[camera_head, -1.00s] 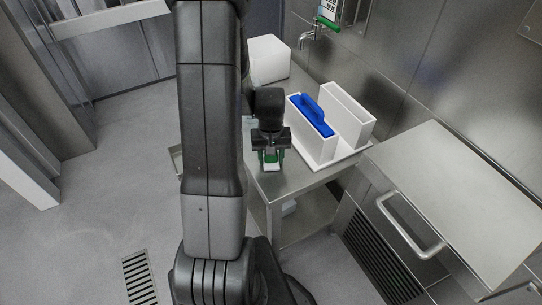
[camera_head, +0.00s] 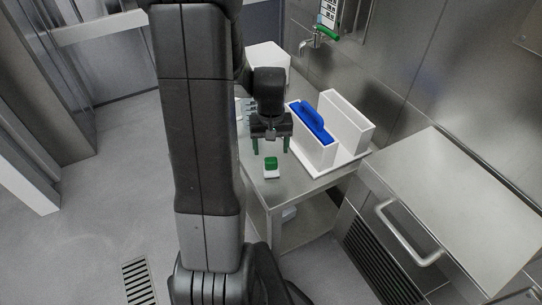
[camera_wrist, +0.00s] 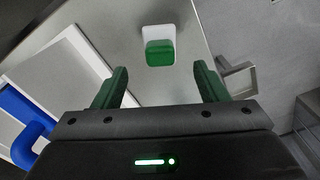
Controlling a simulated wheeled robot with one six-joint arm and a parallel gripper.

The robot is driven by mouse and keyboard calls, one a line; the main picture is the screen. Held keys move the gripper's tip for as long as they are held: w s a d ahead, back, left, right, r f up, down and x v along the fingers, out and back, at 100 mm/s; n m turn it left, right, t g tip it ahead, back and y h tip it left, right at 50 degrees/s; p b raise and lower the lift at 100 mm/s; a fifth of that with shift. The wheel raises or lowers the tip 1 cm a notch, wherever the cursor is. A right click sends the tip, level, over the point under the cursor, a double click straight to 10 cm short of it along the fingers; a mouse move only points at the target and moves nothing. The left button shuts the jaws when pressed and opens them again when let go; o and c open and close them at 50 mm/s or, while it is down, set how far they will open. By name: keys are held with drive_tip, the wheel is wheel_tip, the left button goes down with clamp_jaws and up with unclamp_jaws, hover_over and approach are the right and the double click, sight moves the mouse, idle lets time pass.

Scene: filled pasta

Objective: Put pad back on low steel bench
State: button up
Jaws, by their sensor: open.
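The pad (camera_head: 271,168) is a small white block with a green top. It lies on the low steel bench (camera_head: 300,185) near its front edge, and it also shows in the wrist view (camera_wrist: 159,48). My gripper (camera_head: 271,148) is open and empty, a little above and behind the pad in the head view. In the wrist view its two green fingers (camera_wrist: 163,85) are spread apart, with the pad beyond the fingertips and roughly centred between them. The pad touches neither finger.
A white box (camera_head: 267,63) stands at the back. A steel cabinet with a bar handle (camera_head: 410,235) is at the right.

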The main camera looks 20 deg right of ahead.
sight(271, 160)
drive_tip(key=shift+r, duration=2.15)
